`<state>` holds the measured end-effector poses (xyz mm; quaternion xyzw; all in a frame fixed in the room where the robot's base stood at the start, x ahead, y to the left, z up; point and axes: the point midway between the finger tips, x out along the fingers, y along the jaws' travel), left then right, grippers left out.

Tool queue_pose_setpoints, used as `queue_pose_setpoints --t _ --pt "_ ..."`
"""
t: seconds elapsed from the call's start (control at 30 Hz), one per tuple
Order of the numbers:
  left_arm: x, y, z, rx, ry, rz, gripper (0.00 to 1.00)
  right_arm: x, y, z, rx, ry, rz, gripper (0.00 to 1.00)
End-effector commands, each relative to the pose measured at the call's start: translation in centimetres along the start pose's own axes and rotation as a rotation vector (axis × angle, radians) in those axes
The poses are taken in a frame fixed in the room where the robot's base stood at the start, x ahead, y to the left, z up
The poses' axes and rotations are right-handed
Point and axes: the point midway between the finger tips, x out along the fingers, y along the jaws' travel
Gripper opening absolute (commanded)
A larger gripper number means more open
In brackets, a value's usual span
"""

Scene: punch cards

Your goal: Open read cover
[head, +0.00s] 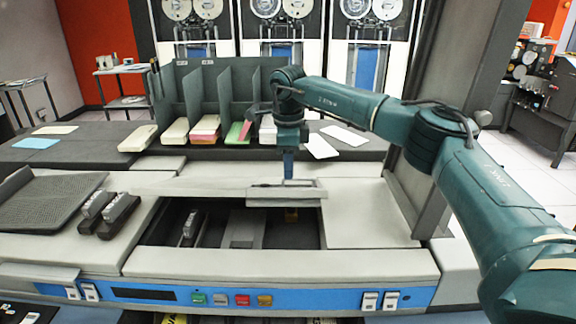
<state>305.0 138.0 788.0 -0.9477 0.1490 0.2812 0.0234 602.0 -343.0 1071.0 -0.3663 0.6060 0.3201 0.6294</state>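The read cover (205,184) is a light grey panel along the back of a dark opening in the console. It stands clear of the opening's front edge, so part of the inside shows. A pale ledge or handle (287,194) sits at its right part. My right gripper (288,177) points down from my teal arm, with its blue finger part touching or just above this ledge. I see its fingers edge-on, so I cannot tell whether they are open, shut or gripping the ledge. My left gripper is not in view.
Buttons and switches line the blue front strip (225,298). A dark ribbed tray (50,203) lies at left beside two dark blocks (108,214). The flat panel (368,212) right of the opening is clear.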

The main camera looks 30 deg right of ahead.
Motion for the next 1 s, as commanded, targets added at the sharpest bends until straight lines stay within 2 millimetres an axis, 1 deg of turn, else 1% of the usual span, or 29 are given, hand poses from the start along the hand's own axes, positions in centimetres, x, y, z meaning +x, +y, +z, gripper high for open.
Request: queue_pose_setpoints --t 0.17,0.4,0.5,0.6,0.7,1.0 --pt "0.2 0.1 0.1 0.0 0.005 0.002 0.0 -3.4 0.0 0.1 -0.001 -0.005 -0.004 0.3" --pt "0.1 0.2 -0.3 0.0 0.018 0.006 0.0 -8.9 0.1 0.2 -0.001 -0.003 -0.003 0.3" --pt "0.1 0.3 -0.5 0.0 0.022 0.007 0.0 -10.6 0.1 0.2 -0.002 -0.003 -0.002 0.3" --pt "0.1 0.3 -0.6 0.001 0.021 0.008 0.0 -11.7 0.1 0.2 -0.002 -0.002 -0.001 0.3" --pt "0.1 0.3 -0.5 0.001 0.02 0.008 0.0 -12.4 0.1 0.1 -0.002 -0.001 0.0 0.3" --pt "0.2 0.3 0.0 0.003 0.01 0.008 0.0 -12.6 0.1 0.1 -0.002 -0.001 0.001 0.3"
